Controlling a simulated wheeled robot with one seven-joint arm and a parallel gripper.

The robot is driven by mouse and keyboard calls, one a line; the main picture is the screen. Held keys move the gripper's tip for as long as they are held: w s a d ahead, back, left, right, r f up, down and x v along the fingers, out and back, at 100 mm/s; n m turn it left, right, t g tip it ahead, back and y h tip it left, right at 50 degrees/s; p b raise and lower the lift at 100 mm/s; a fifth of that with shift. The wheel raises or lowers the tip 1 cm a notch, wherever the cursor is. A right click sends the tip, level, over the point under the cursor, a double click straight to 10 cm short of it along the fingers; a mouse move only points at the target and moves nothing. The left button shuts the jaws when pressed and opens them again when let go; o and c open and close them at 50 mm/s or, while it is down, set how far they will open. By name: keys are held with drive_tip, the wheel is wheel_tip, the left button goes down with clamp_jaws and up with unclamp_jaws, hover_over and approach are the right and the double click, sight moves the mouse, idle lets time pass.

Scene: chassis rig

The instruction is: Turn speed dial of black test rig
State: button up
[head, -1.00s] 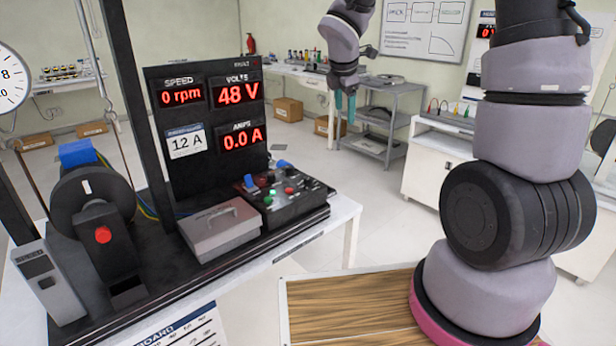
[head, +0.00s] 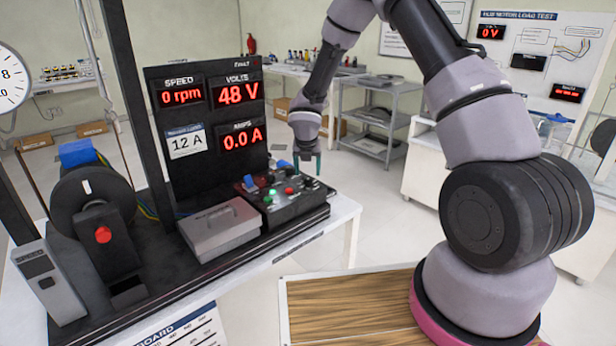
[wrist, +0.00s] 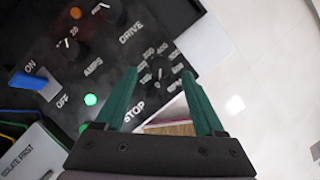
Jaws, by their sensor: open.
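The black test rig (head: 158,125) stands at left with a control box (head: 300,208) at its right end. Its display reads 0 rpm, 48 V and 0.0 A. My gripper (head: 307,164) is open and empty, pointing down over the far right part of the box. In the wrist view my gripper (wrist: 160,73) has its teal fingers on either side of a dark dial (wrist: 159,72) ringed by numbers such as 200, 300 and 400, seemingly the speed dial. I cannot tell whether the fingertips are level with the dial or touch it.
In the wrist view, a blue ON/OFF switch (wrist: 28,81), a lit green light (wrist: 91,100), an AMPS knob (wrist: 68,48) and a DRIVE knob (wrist: 112,11) are nearby. A grey lidded box (head: 220,230) sits left of the control box. Open floor lies to the right.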

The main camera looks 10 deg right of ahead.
sight(308, 178)
drive_tip(key=shift+x, duration=1.8)
drive_tip(key=shift+d, duration=0.1)
clamp_jaws()
